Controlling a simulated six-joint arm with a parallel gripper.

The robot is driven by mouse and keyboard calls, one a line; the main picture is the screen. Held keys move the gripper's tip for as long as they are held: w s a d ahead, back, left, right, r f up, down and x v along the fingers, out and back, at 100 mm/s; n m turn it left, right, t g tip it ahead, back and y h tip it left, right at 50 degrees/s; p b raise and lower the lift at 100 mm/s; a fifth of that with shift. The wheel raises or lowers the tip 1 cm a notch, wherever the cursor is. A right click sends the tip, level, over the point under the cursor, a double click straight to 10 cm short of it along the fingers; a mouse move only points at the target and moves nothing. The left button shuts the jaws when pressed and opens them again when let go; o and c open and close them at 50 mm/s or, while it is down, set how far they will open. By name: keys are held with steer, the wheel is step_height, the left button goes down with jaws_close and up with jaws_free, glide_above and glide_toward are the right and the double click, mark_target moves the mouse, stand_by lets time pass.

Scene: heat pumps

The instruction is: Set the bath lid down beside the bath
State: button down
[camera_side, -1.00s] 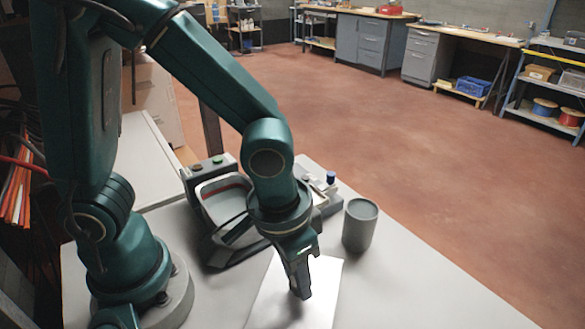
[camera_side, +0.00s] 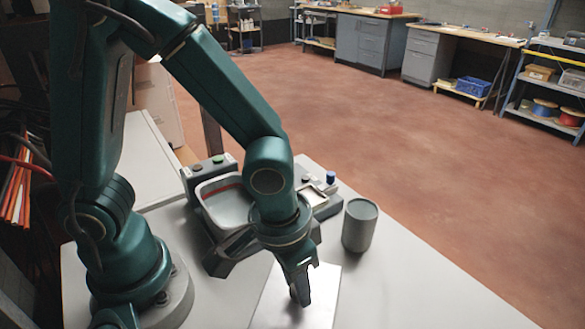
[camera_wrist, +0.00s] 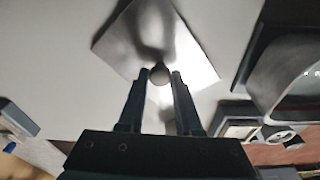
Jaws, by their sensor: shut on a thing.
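The bath lid (camera_side: 270,306) is a shiny metal plate with a small round knob (camera_wrist: 159,74). It is at the table's near side, in front of and to the right of the bath, clear of it. My gripper (camera_side: 300,294) points down, its fingers closed around the knob; the wrist view shows both fingertips (camera_wrist: 160,78) on either side of it. I cannot tell whether the plate touches the table. The bath (camera_side: 215,203) is an open grey basin with a red line inside, partly hidden by my arm; it also shows in the wrist view (camera_wrist: 283,75).
A grey cylindrical cup (camera_side: 360,228) stands upright to the right, near the table edge. A unit with a blue knob (camera_side: 331,177) is behind my wrist. A block with green and red buttons (camera_side: 208,166) stands behind the bath. The table (camera_side: 420,290) right of the lid is clear.

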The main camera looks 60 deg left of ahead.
mark_target(292, 291)
steer(key=shift+f, duration=0.2)
steer(key=c, duration=0.5)
jaws_free()
steer(key=shift+s+r, duration=0.2)
steer(key=shift+r, duration=1.1)
steer(key=shift+s+r, duration=0.2)
steer(key=shift+r, duration=1.05)
